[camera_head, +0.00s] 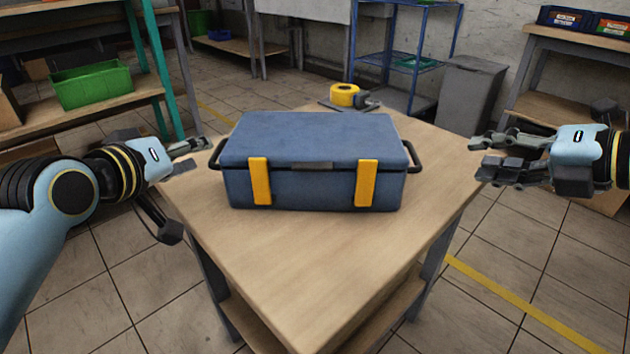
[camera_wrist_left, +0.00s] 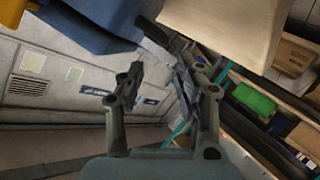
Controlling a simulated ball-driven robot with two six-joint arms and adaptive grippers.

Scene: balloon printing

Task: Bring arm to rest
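A blue toolbox (camera_head: 312,150) with yellow latches and black side handles sits closed on the wooden table (camera_head: 290,255). My left gripper (camera_head: 198,153) is just left of the toolbox, near its left handle and apart from it. In the left wrist view my left gripper (camera_wrist_left: 165,82) has its two fingers apart with nothing between them. My right gripper (camera_head: 480,157) is at the right, beyond the table's right edge, with its fingers apart and empty. Both arms are held out at the table's sides.
A green bin (camera_head: 92,86) stands on a shelf at the left. A grey bin (camera_head: 470,95) and a blue rack (camera_head: 405,60) stand behind. The table's front is clear.

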